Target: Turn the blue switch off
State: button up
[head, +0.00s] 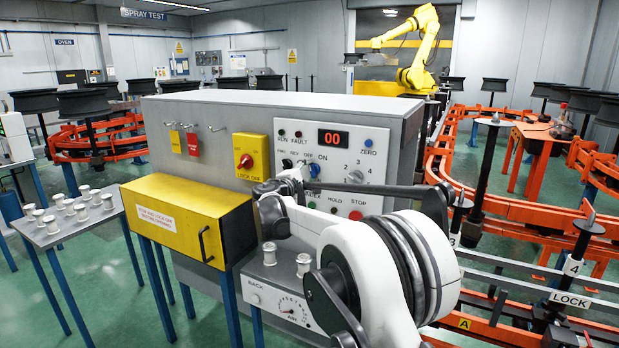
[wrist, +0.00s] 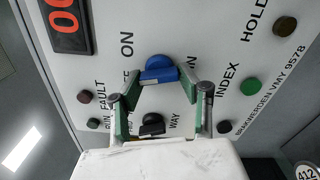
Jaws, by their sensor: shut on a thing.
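The blue switch (wrist: 159,69) is a rotary knob on the pale control panel, with ON printed beside it. It also shows as a small blue spot in the head view (head: 314,170), partly behind my gripper (head: 297,181). In the wrist view my gripper (wrist: 160,77) has one finger on each side of the blue switch, with the fingertips closed on it. A black switch (wrist: 152,124) sits nearer the palm, between the fingers. In the head view my arm hides part of the lower panel.
A red knob on a yellow plate (head: 252,157) is left of the panel. A red 00 display (head: 333,138), blue ZERO button (head: 368,143), white selector (head: 355,177) and red STOP button (head: 355,215) surround the area. A yellow box (head: 180,212) projects at the lower left.

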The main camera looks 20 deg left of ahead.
jog(key=shift+f+n+b, duration=0.1)
jog(key=shift+n+b, duration=0.2)
jog(key=shift+n, duration=0.5)
jog(key=o, duration=1.2)
jog(key=shift+c, duration=0.2)
jog(key=shift+s, duration=0.1)
jog(key=s+a, duration=0.1)
jog(key=s, duration=1)
jog(key=shift+s+a, duration=0.2)
jog(key=shift+s, duration=0.2)
